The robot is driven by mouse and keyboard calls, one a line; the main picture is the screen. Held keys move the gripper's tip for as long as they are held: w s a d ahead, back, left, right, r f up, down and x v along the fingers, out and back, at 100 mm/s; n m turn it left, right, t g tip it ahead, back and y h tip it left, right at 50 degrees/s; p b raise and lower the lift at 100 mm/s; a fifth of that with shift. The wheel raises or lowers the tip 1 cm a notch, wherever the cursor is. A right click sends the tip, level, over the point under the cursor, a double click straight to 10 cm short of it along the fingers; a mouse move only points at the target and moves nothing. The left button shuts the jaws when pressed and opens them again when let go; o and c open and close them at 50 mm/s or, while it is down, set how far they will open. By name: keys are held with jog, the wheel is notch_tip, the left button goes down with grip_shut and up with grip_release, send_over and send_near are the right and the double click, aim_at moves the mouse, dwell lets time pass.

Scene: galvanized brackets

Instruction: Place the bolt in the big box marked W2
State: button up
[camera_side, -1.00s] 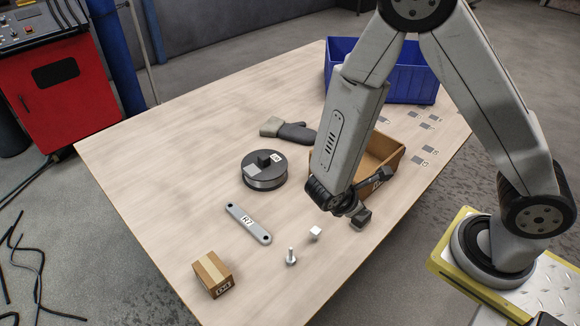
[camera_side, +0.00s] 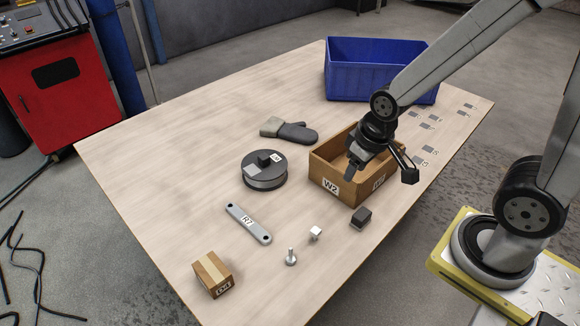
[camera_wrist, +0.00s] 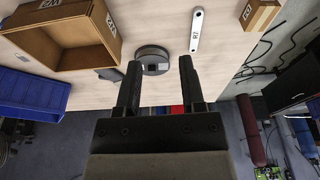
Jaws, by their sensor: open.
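The bolt (camera_side: 291,257) stands upright, head down, on the wooden table near its front edge in the side view. The big open box marked W2 (camera_side: 331,187) sits on the table to the right of centre, and also shows at upper left in the wrist view (camera_wrist: 35,47). My gripper (camera_side: 353,172) hangs over the W2 box, well away from the bolt. In the wrist view its two fingers (camera_wrist: 160,85) are apart with nothing between them. The bolt is not visible in the wrist view.
Near the bolt are a white cube (camera_side: 315,233), a dark block (camera_side: 361,217), a bar marked R7 (camera_side: 248,223) and a small carton (camera_side: 212,274). Farther back are a round dark weight (camera_side: 264,172), a glove (camera_side: 290,130) and a blue bin (camera_side: 352,85).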

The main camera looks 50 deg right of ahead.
jog(key=shift+o, duration=0.4)
jog(key=n+g+h, duration=0.1)
jog(key=n+g, duration=0.3)
jog(key=n, duration=0.4)
send_over(291, 248)
notch_tip(291, 248, down, 20)
jog(key=shift+w+a+f+n, duration=0.3)
jog(key=shift+w+f+n, duration=0.1)
jog(key=shift+f, duration=0.1)
jog(key=shift+s+f, duration=0.1)
jog(key=shift+s+d+f, duration=0.1)
jog(key=shift+d+f, duration=0.05)
jog(key=shift+f, duration=1.05)
